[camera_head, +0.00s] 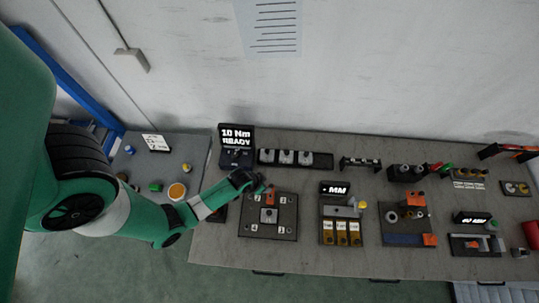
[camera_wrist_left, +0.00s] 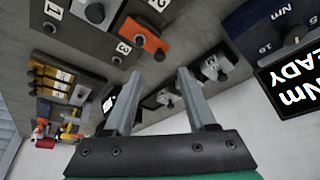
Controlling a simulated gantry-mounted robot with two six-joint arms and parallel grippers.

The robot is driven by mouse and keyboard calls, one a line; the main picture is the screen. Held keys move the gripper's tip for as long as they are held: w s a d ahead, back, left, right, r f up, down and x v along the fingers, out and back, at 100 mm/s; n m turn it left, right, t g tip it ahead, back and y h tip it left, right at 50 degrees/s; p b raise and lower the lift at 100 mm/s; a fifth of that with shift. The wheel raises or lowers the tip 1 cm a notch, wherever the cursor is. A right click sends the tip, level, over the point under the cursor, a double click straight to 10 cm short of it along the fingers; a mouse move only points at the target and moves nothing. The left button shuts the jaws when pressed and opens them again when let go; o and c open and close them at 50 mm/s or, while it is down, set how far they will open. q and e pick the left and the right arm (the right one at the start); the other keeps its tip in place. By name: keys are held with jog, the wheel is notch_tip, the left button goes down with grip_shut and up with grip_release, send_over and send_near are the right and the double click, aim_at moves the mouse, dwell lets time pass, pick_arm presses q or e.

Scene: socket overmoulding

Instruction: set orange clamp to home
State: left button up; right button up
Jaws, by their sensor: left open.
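The orange clamp (camera_head: 271,198) is a short orange bar at the back of a dark plate (camera_head: 284,228) with numbered corners. In the left wrist view the orange clamp (camera_wrist_left: 147,37) is a slanted bar with a dark knob near one end. My left gripper (camera_head: 260,187) is just behind and left of the clamp in the head view. Its two fingers (camera_wrist_left: 155,72) are spread, with nothing between them in the left wrist view. Whether a fingertip touches the clamp cannot be told. My right gripper is not in view.
A torque display (camera_head: 237,134) reading "10 Nm READY" stands behind the plate. A dark rack (camera_head: 295,158) of grey parts lies behind it. A fixture with yellow slots (camera_head: 342,238) is to the right. Open bench lies along the front edge.

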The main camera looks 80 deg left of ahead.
aim_at(271, 186)
pick_arm(q)
jog(key=b+x, duration=0.3)
jog(key=x, duration=0.3)
jog(key=shift+w+a+f+b, duration=0.1)
jog(key=shift+w+f+b, duration=0.05)
jog(key=shift+f+b, duration=0.2)
jog(key=shift+w+f, duration=0.2)
jog(key=shift+f, duration=0.1)
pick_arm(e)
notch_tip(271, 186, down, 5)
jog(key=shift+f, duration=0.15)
pick_arm(q)
grip_shut()
